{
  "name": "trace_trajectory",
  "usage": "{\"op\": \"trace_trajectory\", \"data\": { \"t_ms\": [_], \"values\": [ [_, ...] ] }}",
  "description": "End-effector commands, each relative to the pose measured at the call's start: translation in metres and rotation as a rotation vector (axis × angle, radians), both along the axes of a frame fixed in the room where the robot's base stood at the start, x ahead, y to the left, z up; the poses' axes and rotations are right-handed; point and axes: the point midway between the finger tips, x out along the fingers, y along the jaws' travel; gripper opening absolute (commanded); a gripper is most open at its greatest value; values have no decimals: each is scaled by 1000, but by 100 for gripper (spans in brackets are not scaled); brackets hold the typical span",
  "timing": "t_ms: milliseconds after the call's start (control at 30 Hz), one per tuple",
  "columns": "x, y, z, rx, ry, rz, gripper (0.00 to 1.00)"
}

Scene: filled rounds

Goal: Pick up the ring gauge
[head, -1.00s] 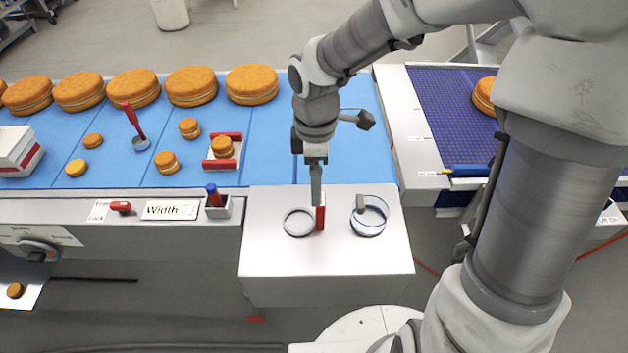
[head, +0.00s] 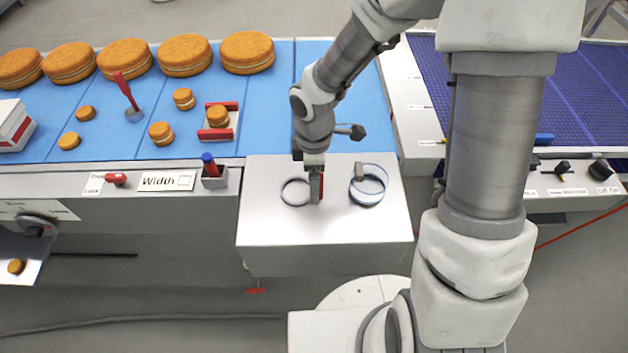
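The ring gauge (head: 283,197) is a thin grey ring with an upright red grip (head: 321,187) on its right side. It is on the pale top of a box-like stand. My gripper (head: 316,199) points straight down at the red grip and covers much of it. Its fingers line up one behind the other, so I cannot see whether they are closed on the grip. The ring seems to be at the stand's surface.
A clear, blue-rimmed round container (head: 367,204) with a grey block at its rim stands close on the right of the stand (head: 277,228). A blue conveyor (head: 272,118) with several filled rounds lies behind. A small holder (head: 216,181) stands left of the stand.

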Motion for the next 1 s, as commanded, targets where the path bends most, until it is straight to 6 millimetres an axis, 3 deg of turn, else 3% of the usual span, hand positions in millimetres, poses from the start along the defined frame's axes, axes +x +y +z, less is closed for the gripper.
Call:
{"op": "trace_trajectory", "data": {
  "t_ms": [100,600,1000],
  "values": [
    [0,0,0,0,0,0,90],
    [0,0,1,0,-1,0,0],
    [1,0,8,0,-4,0,0]
  ]
}}
